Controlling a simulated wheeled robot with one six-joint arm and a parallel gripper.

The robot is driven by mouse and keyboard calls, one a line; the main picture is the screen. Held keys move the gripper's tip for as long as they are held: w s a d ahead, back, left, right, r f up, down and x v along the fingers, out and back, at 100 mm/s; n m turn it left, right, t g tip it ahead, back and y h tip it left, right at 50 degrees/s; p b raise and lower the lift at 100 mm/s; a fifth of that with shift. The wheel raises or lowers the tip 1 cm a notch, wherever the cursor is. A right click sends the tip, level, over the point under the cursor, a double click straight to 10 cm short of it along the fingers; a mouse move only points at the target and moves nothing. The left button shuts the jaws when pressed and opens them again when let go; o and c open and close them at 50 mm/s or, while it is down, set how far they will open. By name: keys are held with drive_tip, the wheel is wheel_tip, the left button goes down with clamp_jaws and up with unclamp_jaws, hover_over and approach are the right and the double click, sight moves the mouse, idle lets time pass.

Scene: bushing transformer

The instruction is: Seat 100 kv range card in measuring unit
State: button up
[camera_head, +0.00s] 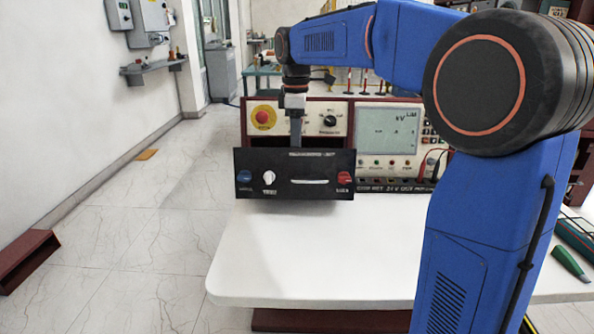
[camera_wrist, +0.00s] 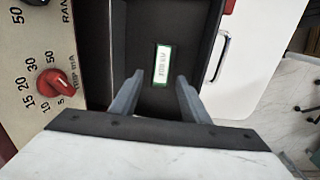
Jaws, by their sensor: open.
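The range card (camera_wrist: 162,66) shows in the wrist view as a small green-edged piece with a pale label whose text is faint. It lies in the dark recess of the black unit, which I take for the measuring unit (camera_head: 293,175). My gripper (camera_wrist: 155,84) is open, its two grey fingers apart and pointing toward the card, one to each side in the picture. No finger visibly touches the card. In the head view my gripper (camera_head: 296,135) comes straight down behind the unit's front panel, which hides its fingertips and the card. How deep the card sits I cannot tell.
A control console (camera_head: 340,122) with a red button and a kV display stands close behind the unit. The white table (camera_head: 290,255) is clear in front. A handle (camera_wrist: 219,57) sticks out from the unit's front. A green tool (camera_head: 570,262) lies far right.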

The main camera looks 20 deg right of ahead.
drive_tip(key=shift+a+f, duration=0.1)
drive_tip(key=shift+f, duration=1.75)
clamp_jaws()
